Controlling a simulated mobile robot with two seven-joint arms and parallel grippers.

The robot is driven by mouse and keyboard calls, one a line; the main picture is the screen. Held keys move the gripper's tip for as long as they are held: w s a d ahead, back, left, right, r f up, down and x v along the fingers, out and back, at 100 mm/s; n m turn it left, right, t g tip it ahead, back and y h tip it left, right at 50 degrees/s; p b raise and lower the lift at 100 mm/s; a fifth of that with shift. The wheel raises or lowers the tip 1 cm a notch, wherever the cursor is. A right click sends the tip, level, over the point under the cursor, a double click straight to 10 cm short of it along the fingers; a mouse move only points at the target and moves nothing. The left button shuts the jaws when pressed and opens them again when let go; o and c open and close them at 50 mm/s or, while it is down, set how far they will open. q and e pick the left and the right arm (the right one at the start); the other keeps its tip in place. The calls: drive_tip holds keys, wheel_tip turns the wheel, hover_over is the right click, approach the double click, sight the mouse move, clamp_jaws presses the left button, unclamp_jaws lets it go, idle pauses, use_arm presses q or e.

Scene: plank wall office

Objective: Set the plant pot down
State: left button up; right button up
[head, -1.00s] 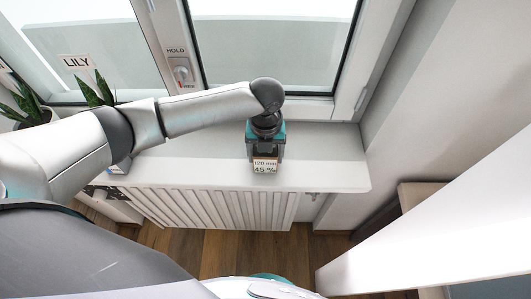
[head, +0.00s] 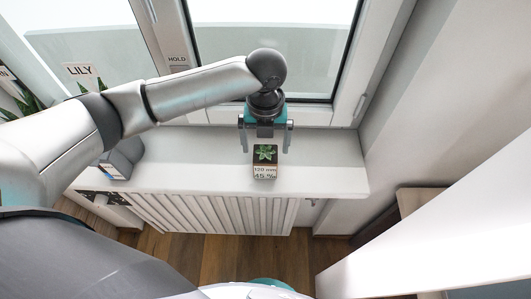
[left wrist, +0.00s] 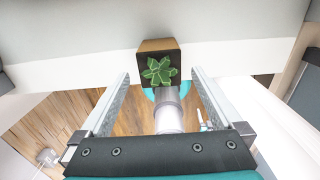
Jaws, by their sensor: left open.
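The plant pot (head: 265,172) is a small square pot with a green succulent, with a label reading "120 mm 45 %" on its front. It stands upright on the white windowsill (head: 205,160), near the front edge. In the left wrist view the pot (left wrist: 159,66) sits ahead of the fingertips, between their lines. My left gripper (head: 265,148) is open, its two fingers apart, behind and above the pot and not touching it. It also shows open and empty in the left wrist view (left wrist: 160,76). My right gripper is not in view.
A ribbed radiator (head: 215,210) is below the sill. A dark box (head: 122,158) stands at the sill's left end, near plants and a "LILY" sign (head: 79,70). The window (head: 272,45) is behind. The sill right of the pot is clear.

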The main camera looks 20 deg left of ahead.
use_arm(q)
drive_tip(key=shift+r, duration=2.2)
